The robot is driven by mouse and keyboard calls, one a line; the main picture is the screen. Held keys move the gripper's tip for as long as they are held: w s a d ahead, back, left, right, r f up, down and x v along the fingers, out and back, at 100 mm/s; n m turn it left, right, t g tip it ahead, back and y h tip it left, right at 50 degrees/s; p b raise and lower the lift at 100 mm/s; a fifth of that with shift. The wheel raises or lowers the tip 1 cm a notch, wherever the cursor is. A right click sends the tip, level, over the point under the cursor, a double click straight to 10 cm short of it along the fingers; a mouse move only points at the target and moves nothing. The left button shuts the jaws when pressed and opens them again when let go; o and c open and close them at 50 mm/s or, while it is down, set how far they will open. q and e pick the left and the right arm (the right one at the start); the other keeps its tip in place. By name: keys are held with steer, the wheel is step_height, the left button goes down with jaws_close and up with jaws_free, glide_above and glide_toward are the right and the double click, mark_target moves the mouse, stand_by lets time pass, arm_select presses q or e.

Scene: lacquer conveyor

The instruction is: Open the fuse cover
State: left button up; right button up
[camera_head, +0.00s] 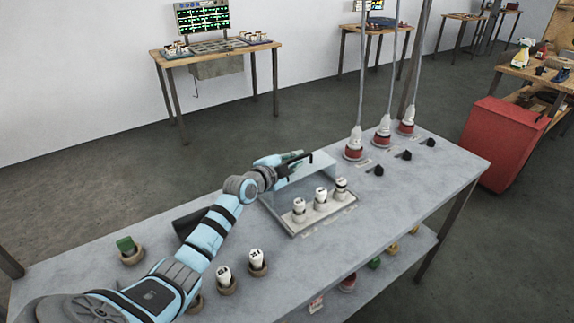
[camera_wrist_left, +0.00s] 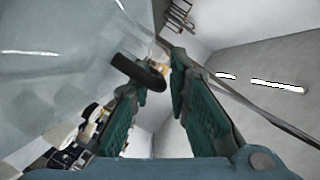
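The fuse holder (camera_head: 330,213) is a pale tray on the grey table with three white fuses (camera_head: 320,198) standing in it. Its see-through fuse cover (camera_head: 318,172) stands raised at the tray's back side, clear of the fuses; its exact angle is hard to tell. The cover also fills the left of the left wrist view (camera_wrist_left: 70,70). A dark handle (camera_wrist_left: 138,72) on it shows between and just beyond my left fingertips. My left gripper (camera_head: 290,160) is at the cover's upper edge, with its teal fingers (camera_wrist_left: 155,85) spread apart. Contact with the handle is unclear.
White fuses stand in round holders (camera_head: 257,268) at the front left, and a green piece (camera_head: 126,246) sits in another. Three red-and-white plugs on poles (camera_head: 382,138) and black switches (camera_head: 405,155) stand at the back right.

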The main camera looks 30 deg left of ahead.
arm_select(q)
steer(key=v, duration=1.1)
steer(key=shift+s, duration=0.3)
steer(key=shift+a+r, duration=0.1)
steer(key=shift+a, duration=0.05)
